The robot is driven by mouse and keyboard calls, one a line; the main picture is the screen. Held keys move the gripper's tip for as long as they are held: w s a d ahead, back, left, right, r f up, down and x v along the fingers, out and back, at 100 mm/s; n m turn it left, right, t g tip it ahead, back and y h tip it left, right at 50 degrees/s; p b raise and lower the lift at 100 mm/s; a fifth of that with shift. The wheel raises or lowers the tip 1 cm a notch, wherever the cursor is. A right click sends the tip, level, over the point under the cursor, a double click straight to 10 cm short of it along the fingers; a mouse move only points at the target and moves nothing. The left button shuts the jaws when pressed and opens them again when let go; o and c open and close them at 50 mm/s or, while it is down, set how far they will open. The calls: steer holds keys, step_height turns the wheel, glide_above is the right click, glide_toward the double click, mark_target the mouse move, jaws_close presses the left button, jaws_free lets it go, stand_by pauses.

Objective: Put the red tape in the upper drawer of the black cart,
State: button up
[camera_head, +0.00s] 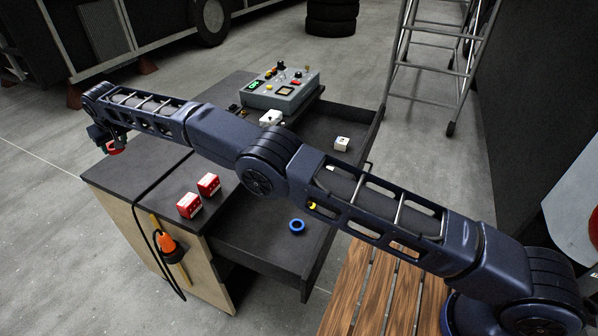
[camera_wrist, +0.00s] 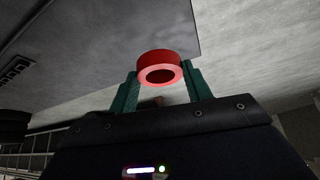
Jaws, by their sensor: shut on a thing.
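The red tape (camera_wrist: 160,62) is a ring held between the two green fingers of my gripper (camera_wrist: 160,85) in the wrist view. In the head view my gripper (camera_head: 112,146) is at the far left, above or near the far-left edge of the black cart's top, and the red tape (camera_head: 115,149) shows only in part. The black cart (camera_head: 125,180) has a dark top and light wooden sides. Its upper drawer (camera_head: 262,243) is pulled out to the right. My arm crosses above the cart and hides part of the drawer.
The drawer holds a blue tape ring (camera_head: 297,227), a white block (camera_head: 342,143) and a partly hidden yellow thing (camera_head: 312,205). Two red boxes (camera_head: 189,205) and a control box (camera_head: 281,92) stand on the cart. A wooden slatted surface (camera_head: 375,300) and a ladder (camera_head: 428,68) are nearby.

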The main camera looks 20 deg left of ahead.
steer(key=shift+d, duration=0.1)
steer(key=shift+d+m, duration=0.8)
steer(key=m+t+h, duration=0.1)
steer(key=m+h, duration=1)
steer(key=m, duration=1.7)
glide_above(287, 252)
steer(key=a, duration=0.2)
step_height(287, 252, down, 11)
steer(key=f, duration=2)
steer(key=shift+s+f, duration=0.2)
steer(key=shift+s, duration=0.15)
